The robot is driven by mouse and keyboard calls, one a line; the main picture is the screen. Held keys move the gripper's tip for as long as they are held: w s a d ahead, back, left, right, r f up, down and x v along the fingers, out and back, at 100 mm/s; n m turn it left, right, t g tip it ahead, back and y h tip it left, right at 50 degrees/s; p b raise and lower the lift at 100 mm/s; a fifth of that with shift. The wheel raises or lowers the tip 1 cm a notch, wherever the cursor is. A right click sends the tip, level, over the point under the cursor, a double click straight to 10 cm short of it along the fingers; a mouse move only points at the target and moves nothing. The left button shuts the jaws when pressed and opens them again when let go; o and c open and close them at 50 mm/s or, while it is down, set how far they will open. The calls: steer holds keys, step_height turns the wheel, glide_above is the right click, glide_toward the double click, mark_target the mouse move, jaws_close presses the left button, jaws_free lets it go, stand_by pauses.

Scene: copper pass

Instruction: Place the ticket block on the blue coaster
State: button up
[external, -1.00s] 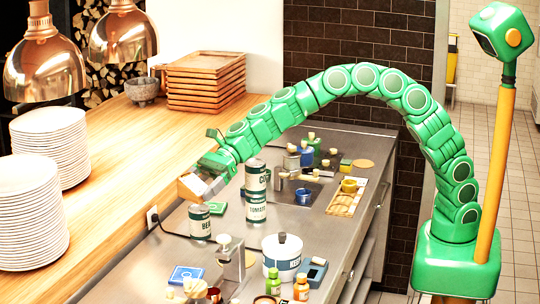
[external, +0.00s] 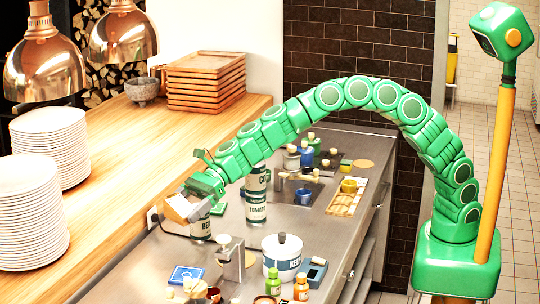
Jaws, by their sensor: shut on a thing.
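My gripper (external: 190,204) is shut on the ticket block (external: 177,208), a small tan, wooden-looking block. It holds the block in the air at the left side of the steel counter, near the wooden ledge. The block overlaps the upper part of a bean can in the picture; whether they touch I cannot tell. The blue coaster (external: 186,274), a flat blue square with a pale marking, lies on the counter nearer the camera, below and apart from the block.
The bean can (external: 200,229) stands under my gripper, with stacked cans (external: 256,205) to its right. A metal stand (external: 232,262) is right of the coaster. A white pot (external: 282,256) and several small bottles stand farther right. The counter left of the coaster looks clear.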

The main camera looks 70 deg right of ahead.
mark_target(190, 272)
step_height(190, 272, down, 17)
steer(key=shift+f, duration=0.1)
stand_by(0.8)
steer(key=shift+f, duration=0.15)
steer(key=o, duration=0.8)
steer(key=shift+v, duration=6.05)
